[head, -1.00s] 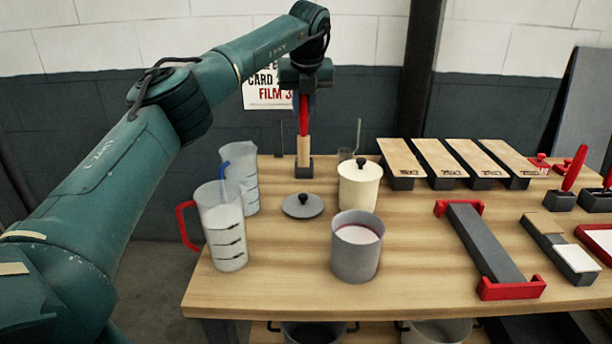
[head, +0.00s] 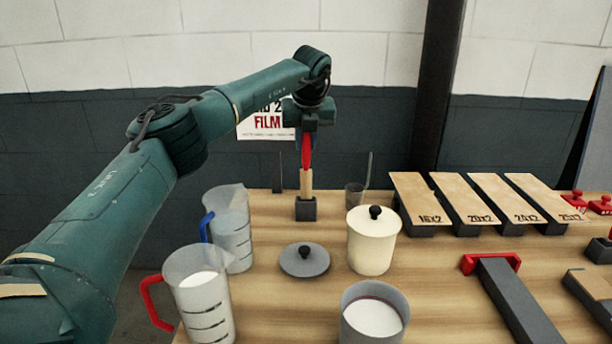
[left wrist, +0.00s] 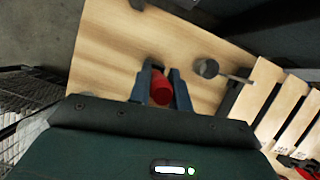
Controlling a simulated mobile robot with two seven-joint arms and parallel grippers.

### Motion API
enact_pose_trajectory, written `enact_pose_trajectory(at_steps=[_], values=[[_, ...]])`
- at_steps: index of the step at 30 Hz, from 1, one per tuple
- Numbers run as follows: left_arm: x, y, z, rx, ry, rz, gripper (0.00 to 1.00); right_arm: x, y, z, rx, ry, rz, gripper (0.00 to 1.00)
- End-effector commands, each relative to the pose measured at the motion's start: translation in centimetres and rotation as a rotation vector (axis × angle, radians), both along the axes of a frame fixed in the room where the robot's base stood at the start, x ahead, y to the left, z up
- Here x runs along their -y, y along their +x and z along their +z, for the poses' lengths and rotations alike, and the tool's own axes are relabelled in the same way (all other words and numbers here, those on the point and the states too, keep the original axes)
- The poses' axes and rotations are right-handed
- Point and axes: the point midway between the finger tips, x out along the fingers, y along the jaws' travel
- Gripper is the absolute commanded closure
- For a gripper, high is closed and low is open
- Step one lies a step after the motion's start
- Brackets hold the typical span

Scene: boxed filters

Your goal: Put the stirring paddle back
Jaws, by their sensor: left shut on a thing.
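My left gripper (head: 306,128) is shut on the stirring paddle's red handle (head: 307,152) at the back of the table. The paddle hangs upright, its pale wooden lower part (head: 306,184) below the handle. Its lower end meets a small dark grey block-shaped holder (head: 306,210); the tip is hidden, so how deep it sits cannot be told. In the left wrist view, the gripper fingers (left wrist: 164,92) are on either side of the red handle end (left wrist: 161,88). My right gripper is not in view.
A grey lid (head: 305,261), cream lidded pot (head: 372,245), grey pot (head: 374,330) and two jugs (head: 232,240) are nearer. Labelled boards (head: 425,200) lie right. A thin upright (head: 278,172) stands left of the holder.

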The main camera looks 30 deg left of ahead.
Motion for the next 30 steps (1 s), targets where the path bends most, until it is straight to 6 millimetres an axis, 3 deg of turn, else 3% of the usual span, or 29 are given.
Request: enact_pose_trajectory(at_steps=[14,25,26,30], values=[[0.0,0.0,-5.4,0.0,0.0,-0.001,1.0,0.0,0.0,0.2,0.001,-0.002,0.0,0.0],[0.0,0.0,-5.9,0.0,0.0,0.0,1.0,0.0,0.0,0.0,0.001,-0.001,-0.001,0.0],[0.0,0.0,-5.9,0.0,0.0,0.0,0.79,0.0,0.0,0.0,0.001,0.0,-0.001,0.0],[0.0,0.0,-5.9,0.0,0.0,0.0,0.67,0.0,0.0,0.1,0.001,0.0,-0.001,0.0]])
